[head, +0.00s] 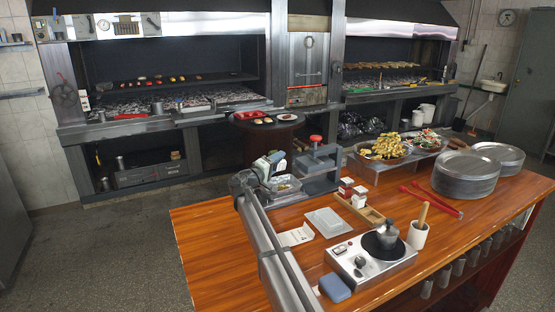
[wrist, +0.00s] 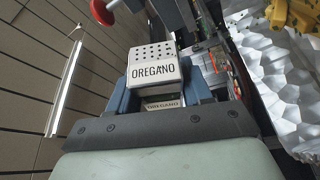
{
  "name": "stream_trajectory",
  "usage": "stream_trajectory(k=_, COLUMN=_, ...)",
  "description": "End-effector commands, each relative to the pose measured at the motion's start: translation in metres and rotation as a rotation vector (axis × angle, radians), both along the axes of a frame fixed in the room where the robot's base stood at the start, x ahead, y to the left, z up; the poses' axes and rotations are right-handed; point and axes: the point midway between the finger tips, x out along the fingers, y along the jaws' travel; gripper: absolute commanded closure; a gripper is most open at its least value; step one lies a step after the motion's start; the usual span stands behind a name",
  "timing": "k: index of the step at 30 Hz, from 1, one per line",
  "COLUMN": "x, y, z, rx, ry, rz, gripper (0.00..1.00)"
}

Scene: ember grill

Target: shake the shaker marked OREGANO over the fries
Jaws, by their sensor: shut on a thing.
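The shaker marked OREGANO (wrist: 158,70) is a white box with a holed top, and its label reads clearly in the wrist view. My gripper (wrist: 160,88) is shut on it, with a blue finger on each side. In the head view my gripper (head: 275,163) is above the left part of the wooden counter, left of the fries; I cannot make out the shaker there. The yellow fries (head: 386,147) are heaped on a round dish on a metal stand toward the back of the counter. Yellow pieces (wrist: 290,14) show at the top right of the wrist view.
A grey press with a red knob (head: 315,139) stands between my gripper and the fries. Red-and-white boxes (head: 346,187), a wooden tray (head: 366,213), red tongs (head: 430,202) and a hot plate (head: 368,262) are on the counter. Stacked metal plates (head: 466,176) stand to the right.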

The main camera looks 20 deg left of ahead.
Motion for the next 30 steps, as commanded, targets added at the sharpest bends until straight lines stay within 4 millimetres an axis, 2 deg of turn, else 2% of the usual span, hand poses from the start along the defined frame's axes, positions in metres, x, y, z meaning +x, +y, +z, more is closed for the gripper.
stream_trajectory(k=3, x=0.0, y=0.0, z=-0.01, rx=-0.001, ry=0.0, rz=0.0, gripper=0.73)
stream_trajectory(k=17, x=0.0, y=0.0, z=-0.008, rx=0.0, ry=-0.001, rz=0.0, gripper=0.73)
stream_trajectory(k=23, x=0.0, y=0.0, z=0.004, rx=0.001, ry=-0.002, rz=0.0, gripper=0.73)
stream_trajectory(k=30, x=0.0, y=0.0, z=0.028, rx=0.001, ry=-0.002, rz=0.0, gripper=0.73)
